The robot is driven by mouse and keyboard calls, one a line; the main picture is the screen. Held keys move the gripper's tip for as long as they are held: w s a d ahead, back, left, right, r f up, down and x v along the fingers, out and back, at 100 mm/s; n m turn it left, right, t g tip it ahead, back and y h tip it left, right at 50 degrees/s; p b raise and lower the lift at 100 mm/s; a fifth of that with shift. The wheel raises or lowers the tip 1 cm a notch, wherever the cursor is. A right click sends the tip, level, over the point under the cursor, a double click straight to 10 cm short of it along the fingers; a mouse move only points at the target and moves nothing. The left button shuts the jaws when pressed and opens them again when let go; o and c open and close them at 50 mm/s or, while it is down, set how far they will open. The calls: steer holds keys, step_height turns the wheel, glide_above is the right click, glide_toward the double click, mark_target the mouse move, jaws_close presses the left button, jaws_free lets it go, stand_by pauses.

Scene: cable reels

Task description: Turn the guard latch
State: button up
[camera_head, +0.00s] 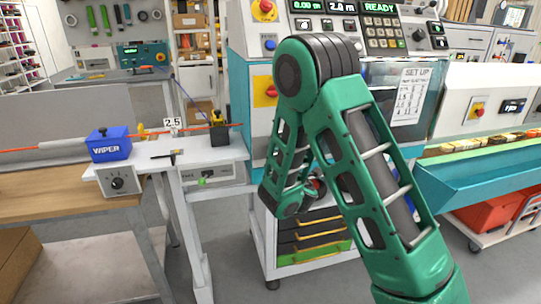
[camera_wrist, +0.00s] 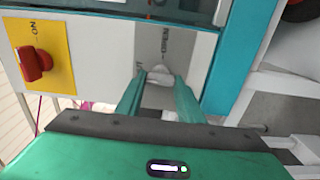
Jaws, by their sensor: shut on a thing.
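The guard latch is a small pale grey knob (camera_wrist: 160,76) on a grey-white panel (camera_wrist: 105,45) in the wrist view. My gripper (camera_wrist: 161,82) has its two teal fingers on either side of the knob, shut on it. Dark lettering, partly unreadable, stands on the panel just beyond the knob. The fingers cover part of the knob, so its exact angle is hard to tell. In the head view my green arm hides the latch and the fingertips.
A red rotary switch (camera_wrist: 34,62) on a yellow plate marked ON is left of the latch in the wrist view. In the head view, a blue VIPER box (camera_head: 109,146) and a black block (camera_head: 220,135) stand along the orange cable on the left. A teal conveyor (camera_head: 480,178) is at right.

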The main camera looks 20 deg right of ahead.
steer(key=shift+d, duration=0.35)
steer(key=o, duration=1.1)
steer(key=shift+r, duration=0.1)
steer(key=shift+c, duration=0.2)
steer(key=shift+a, duration=0.15)
steer(key=shift+s, duration=0.1)
